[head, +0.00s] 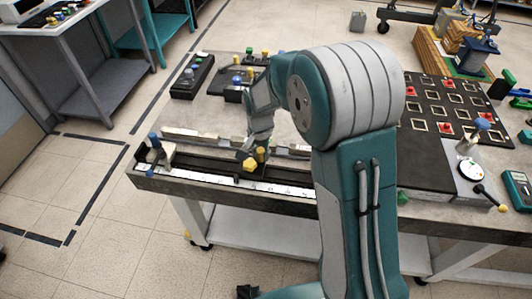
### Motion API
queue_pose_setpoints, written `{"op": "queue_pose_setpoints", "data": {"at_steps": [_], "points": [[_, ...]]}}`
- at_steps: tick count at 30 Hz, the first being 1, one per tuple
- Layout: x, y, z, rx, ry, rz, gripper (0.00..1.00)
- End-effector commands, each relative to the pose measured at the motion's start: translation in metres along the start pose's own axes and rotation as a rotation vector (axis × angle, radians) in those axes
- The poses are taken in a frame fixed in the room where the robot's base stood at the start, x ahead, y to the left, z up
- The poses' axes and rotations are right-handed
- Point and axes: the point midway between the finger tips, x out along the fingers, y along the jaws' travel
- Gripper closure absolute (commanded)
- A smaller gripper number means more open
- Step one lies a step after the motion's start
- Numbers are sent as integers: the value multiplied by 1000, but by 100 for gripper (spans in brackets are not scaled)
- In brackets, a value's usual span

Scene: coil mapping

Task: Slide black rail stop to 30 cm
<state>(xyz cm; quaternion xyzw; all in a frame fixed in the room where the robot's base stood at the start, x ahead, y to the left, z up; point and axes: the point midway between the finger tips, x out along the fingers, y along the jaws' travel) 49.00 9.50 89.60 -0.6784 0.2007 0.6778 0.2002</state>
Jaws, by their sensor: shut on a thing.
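A long rail with a pale scale strip (208,180) runs along the front edge of the bench. The black rail stop (252,169) sits on the rail near its visible middle, with yellow knob parts (249,163) on it. My gripper (258,147) reaches down from above and is shut on the stop. The fingertips are small and partly hidden, so the exact grip is hard to see. The scale's figures are too small to read. My arm hides the right part of the rail.
Black boxes with colored knobs (193,76) lie behind. A dark board with red pieces (437,112) and a round dial (472,171) are on the right. The floor at left is clear.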

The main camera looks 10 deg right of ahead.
Motion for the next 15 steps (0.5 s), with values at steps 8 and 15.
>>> {"op": "queue_pose_setpoints", "data": {"at_steps": [8,15], "points": [[1,0,0,1,-1,1,30],[0,0,0,1,0,1,30]]}}
